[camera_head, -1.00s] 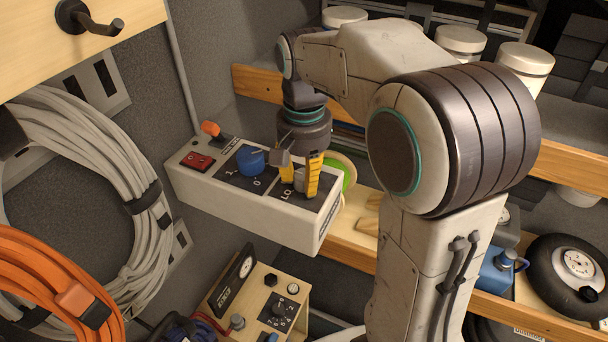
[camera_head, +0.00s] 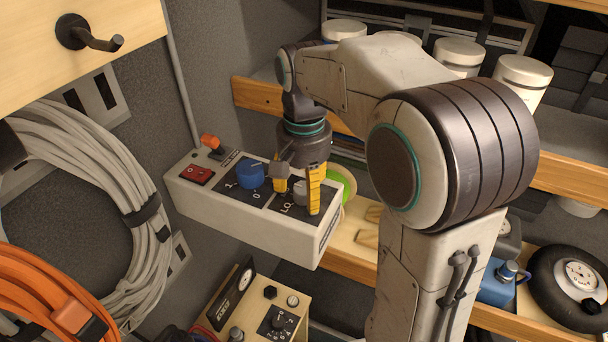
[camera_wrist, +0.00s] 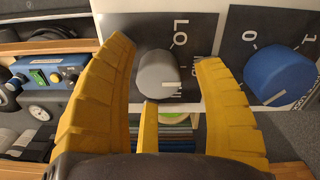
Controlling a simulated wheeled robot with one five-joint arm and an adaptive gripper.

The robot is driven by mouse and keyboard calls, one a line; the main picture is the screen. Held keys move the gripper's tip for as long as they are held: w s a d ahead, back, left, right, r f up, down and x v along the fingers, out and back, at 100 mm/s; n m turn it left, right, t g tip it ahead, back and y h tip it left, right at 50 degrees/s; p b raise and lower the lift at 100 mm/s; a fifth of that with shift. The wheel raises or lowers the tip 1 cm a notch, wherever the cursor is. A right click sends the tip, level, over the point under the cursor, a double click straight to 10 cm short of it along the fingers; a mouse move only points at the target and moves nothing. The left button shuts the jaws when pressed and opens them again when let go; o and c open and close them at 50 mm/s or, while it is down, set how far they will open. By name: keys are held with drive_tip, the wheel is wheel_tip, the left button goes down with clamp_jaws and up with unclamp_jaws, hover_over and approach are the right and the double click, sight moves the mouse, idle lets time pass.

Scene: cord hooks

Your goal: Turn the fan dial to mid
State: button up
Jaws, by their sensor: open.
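The fan dial is a grey round knob (camera_wrist: 158,75) on a dark plate. In the wrist view, "LO" stands above it and another label is partly covered by a finger. A white mark shows on the knob's lower right; its exact setting is unclear. The knob also shows in the head view (camera_head: 299,191). My gripper (camera_wrist: 166,58) is open, with yellow fingers on either side of the dial and gaps visible. In the head view my gripper (camera_head: 298,190) reaches down onto the panel box (camera_head: 285,228).
A blue knob (camera_head: 250,174) sits close beside the dial, with a red switch (camera_head: 196,175) and an orange-tipped lever (camera_head: 210,142) farther left. A wooden shelf edge (camera_head: 262,98) runs behind. Grey cable coils (camera_head: 130,180) hang at left.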

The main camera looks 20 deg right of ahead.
sight(304, 186)
wheel_tip(304, 186, up, 12)
idle(0.6)
idle(0.5)
drive_tip(key=s+f+n, duration=0.1)
drive_tip(key=s, duration=0.1)
drive_tip(key=s+f+n+t, duration=0.1)
drive_tip(key=s+f, duration=0.2)
drive_tip(key=s, duration=0.1)
drive_tip(key=shift+s+f+n+t, duration=0.25)
drive_tip(key=shift+s+n+t, duration=0.1)
drive_tip(key=shift+n+t, duration=0.05)
drive_tip(key=s+f+n+t, duration=0.2)
drive_tip(key=s+f+n, duration=0.1)
drive_tip(key=s+f, duration=0.5)
drive_tip(key=shift+s+f, duration=0.4)
drive_tip(key=shift+f, duration=0.35)
